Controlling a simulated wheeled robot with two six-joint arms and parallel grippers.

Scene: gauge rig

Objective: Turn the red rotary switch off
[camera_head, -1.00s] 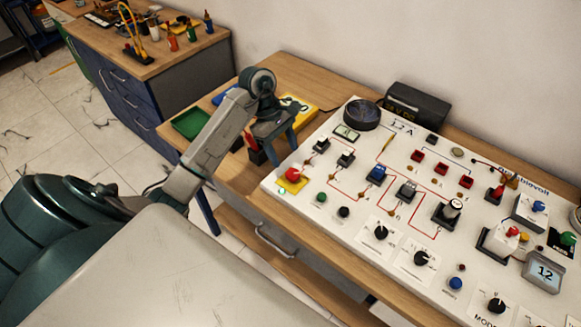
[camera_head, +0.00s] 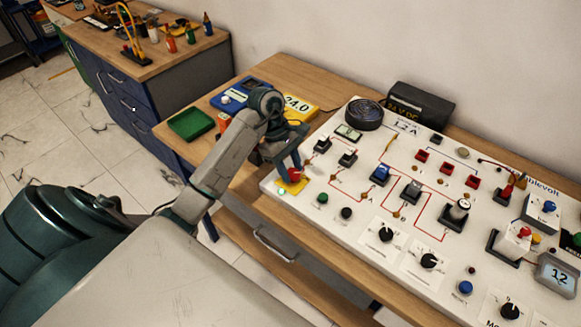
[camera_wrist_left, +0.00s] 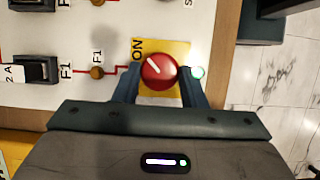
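The red rotary switch (camera_wrist_left: 159,71) is a round knob on a yellow plate (camera_wrist_left: 150,46) marked ON. A pale line on its top points to the upper left in the wrist view. In the head view the switch (camera_head: 295,175) is at the panel's near left corner, partly hidden by my left gripper (camera_head: 290,165). In the wrist view the fingers of my left gripper (camera_wrist_left: 160,82) are apart, one on each side of the knob, very close to it. I see no clear grip on it. My right gripper is not in view.
A small lamp (camera_wrist_left: 198,72) glows pale green beside the switch. The white panel (camera_head: 330,178) carries several other switches and knobs, with a green button (camera_head: 322,198) nearby. A green tray (camera_head: 191,124) and a yellow meter (camera_head: 299,107) lie on the wooden bench left of the panel.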

